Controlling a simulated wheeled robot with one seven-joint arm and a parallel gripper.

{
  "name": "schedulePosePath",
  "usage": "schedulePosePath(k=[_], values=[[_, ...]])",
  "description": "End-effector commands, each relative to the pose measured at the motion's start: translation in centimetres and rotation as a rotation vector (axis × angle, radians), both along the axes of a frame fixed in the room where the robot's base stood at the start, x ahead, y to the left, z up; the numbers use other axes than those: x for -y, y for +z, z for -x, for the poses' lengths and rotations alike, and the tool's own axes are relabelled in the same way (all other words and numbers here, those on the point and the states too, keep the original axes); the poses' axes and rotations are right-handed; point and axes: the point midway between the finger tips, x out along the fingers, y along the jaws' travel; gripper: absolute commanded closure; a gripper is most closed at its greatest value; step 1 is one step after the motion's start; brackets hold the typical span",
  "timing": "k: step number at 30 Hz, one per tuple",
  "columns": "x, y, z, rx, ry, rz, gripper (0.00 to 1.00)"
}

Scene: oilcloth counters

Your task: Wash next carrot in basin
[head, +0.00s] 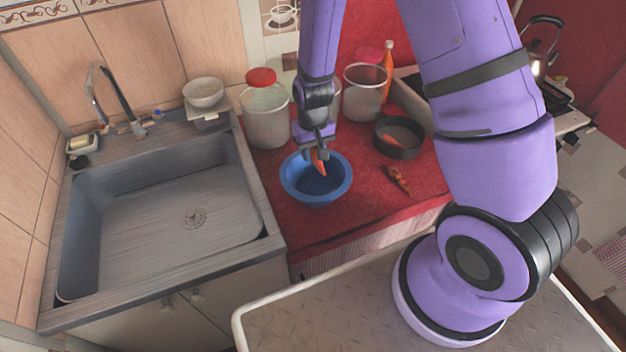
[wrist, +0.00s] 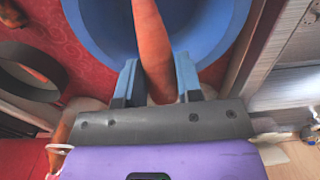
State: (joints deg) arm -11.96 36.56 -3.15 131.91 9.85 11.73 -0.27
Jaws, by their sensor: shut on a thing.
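My gripper (head: 316,150) is shut on an orange carrot (head: 320,167), which points down over the blue basin (head: 338,190). In the wrist view the carrot (wrist: 152,45) sits between the two fingers (wrist: 156,80), with the basin (wrist: 215,28) beyond it. I cannot tell whether the carrot's tip touches anything in the basin. Another carrot (head: 398,178) lies on the red cloth right of the basin. One more carrot (head: 393,140) is in the dark round pan (head: 412,152) behind it.
A grey sink (head: 150,235) with a tap is at the left. Clear canisters (head: 267,122) (head: 366,92) and an orange bottle (head: 387,65) stand behind the basin. The red cloth (head: 320,228) in front of the basin is clear.

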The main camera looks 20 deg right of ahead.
Motion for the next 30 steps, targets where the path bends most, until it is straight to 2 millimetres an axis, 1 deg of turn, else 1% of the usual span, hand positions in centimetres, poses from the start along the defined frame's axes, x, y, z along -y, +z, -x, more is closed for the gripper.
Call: schedulePosePath(k=[8,22,30], values=[[0.0,0.3,0.0,0.001,0.000,0.000,0.90],[0.0,3.9,0.0,0.001,0.001,0.000,0.90],[0.0,4.0,0.0,0.000,0.000,0.000,0.90]])
